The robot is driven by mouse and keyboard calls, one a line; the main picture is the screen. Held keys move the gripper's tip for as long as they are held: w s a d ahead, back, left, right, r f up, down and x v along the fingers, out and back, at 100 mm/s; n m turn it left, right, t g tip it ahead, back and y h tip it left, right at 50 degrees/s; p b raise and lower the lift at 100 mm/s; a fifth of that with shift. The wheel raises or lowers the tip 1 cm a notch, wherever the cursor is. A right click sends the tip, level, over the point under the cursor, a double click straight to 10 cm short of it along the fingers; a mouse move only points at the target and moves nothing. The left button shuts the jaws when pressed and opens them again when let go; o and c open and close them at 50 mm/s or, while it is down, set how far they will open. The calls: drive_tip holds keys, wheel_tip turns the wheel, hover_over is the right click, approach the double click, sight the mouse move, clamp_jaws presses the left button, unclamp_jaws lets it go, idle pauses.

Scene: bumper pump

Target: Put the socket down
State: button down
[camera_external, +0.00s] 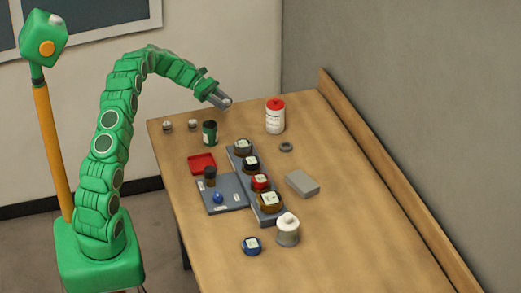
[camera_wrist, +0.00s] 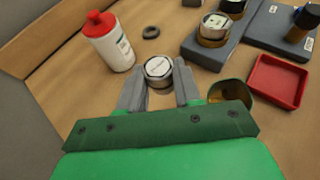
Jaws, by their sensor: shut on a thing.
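The socket (camera_wrist: 158,67) is a short silver piece with a white labelled top. In the wrist view it sits between the two grey fingertips of my gripper (camera_wrist: 159,84), which is shut on it. In the external view my gripper (camera_external: 223,101) is over the far end of the table, left of the red-capped bottle, with a small pale tip of the socket (camera_external: 228,103) showing. Its height above the table is hard to tell. The fingers hide the socket's sides.
A white bottle with a red cap (camera_external: 275,116) and a dark ring (camera_external: 286,147) are nearby. A dark green cup (camera_external: 210,133), red tray (camera_external: 202,163) and grey rack of round parts (camera_external: 234,160) stand nearer. Two small metal pieces (camera_external: 192,124) lie left.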

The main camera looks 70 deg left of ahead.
wheel_tip(320, 180, up, 8)
drive_tip(key=shift+f, duration=0.1)
drive_tip(key=w+d+r+n+t+y, duration=0.15)
drive_tip(key=w+d+n+y, duration=0.4)
drive_tip(key=w, duration=0.95)
drive_tip(key=w+d+n+t+y, duration=0.3)
drive_tip(key=w+d+n+y, duration=0.25)
drive_tip(key=w, duration=1.05)
drive_tip(key=s+d+f+n+g+y, duration=0.1)
drive_tip(key=s+d+n+g+y, duration=0.1)
drive_tip(key=d+n+y, duration=0.5)
drive_tip(key=s+d+f+n+g+y, duration=0.1)
drive_tip(key=s+d+n+g+y, duration=0.15)
drive_tip(key=d, duration=0.85)
drive_tip(key=s+d+n+g+y, duration=0.2)
drive_tip(key=s+d+n+g, duration=0.15)
drive_tip(key=s+d, duration=0.45)
hover_over(337, 170)
drive_tip(key=shift+m, duration=0.4)
drive_tip(key=shift+w+a+f, duration=0.1)
drive_tip(key=shift+w+f, duration=0.05)
drive_tip(key=shift+f, duration=8.7)
